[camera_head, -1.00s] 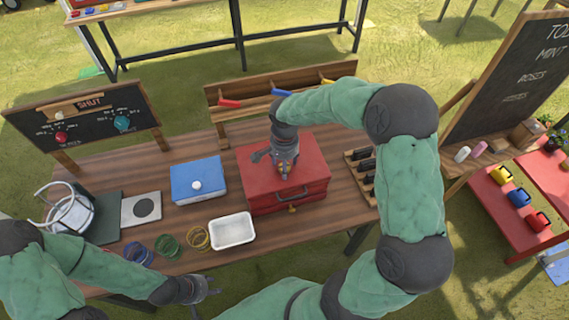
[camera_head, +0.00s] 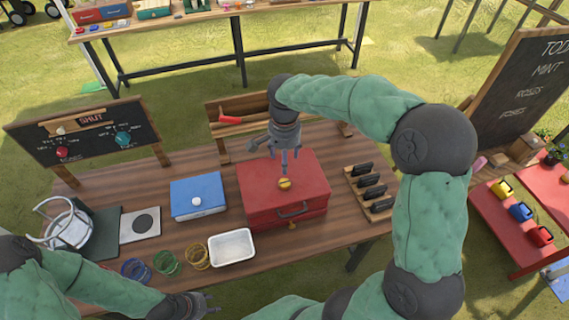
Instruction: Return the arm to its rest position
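My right gripper (camera_head: 286,165) hangs pointing down above the red box (camera_head: 268,205). Its fingers look apart and nothing shows between them. A small yellow knob (camera_head: 285,183) on the box lid lies just below the fingertips, with a gap between. The red box is closed, with a dark handle on its front. My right arm arches over the right half of the table and hides part of the back rack. My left gripper (camera_head: 207,304) is low at the table's front edge, empty, with its fingers apart.
A blue box (camera_head: 198,196), white tray (camera_head: 232,248) and several coloured rings (camera_head: 167,262) stand left of the red box. A dark-slotted wooden rack (camera_head: 359,205) stands right of it. A wooden rack (camera_head: 217,133) and a "SHUT" chalkboard (camera_head: 100,150) stand behind.

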